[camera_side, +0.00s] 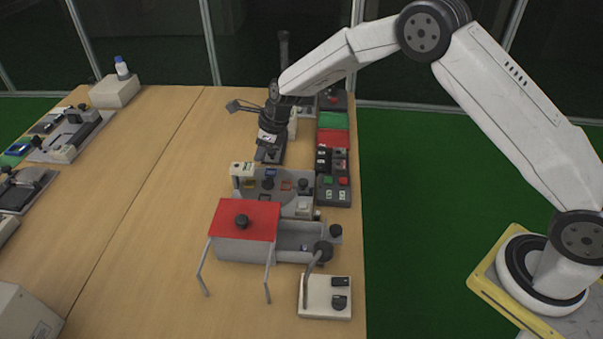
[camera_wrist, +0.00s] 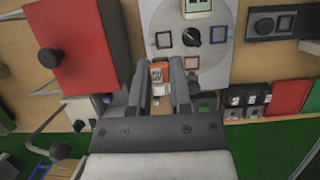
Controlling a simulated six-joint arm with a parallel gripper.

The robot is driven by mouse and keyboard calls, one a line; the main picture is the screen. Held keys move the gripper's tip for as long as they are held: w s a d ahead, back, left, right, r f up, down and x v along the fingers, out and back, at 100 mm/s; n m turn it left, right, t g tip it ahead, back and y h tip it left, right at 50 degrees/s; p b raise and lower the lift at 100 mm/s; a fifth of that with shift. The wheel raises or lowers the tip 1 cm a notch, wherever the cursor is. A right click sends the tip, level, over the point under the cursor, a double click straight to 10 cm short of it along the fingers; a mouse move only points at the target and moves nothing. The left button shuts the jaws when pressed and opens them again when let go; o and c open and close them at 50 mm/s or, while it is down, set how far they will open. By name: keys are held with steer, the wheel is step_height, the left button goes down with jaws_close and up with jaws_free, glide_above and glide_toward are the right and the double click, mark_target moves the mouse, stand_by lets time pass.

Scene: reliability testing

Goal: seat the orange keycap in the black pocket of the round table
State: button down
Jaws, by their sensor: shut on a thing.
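The grey round table (camera_wrist: 206,14) carries coloured square frames around a dark central knob. The black pocket (camera_wrist: 164,40) lies on the left part of the disc in the wrist view and looks empty. My gripper (camera_wrist: 159,72) is shut on the orange keycap (camera_wrist: 158,73), which shows a pale printed face between the fingers. The keycap appears beside the table's near edge in the wrist view; its height is unclear. In the side view my gripper (camera_side: 269,158) is beyond the round table (camera_side: 268,194), and the keycap cannot be made out.
A red-topped stand (camera_side: 246,219) with a dark knob is in front of the round table. Black button boxes (camera_side: 333,190) and red and green panels (camera_side: 334,138) line the bench's right edge. A beige switch box (camera_side: 326,297) is at the front. The bench's left middle is clear.

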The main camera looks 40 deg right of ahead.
glide_above(261, 199)
steer(key=s+d, duration=0.1)
step_height(261, 199, down, 9)
steer(key=shift+f, duration=0.1)
steer(key=shift+f, duration=0.1)
steer(key=shift+f, duration=2.1)
steer(key=shift+f, duration=0.5)
stand_by(0.8)
steer(key=shift+c, duration=2.3)
jaws_free()
steer(key=shift+r, duration=0.1)
steer(key=shift+r, duration=2.9)
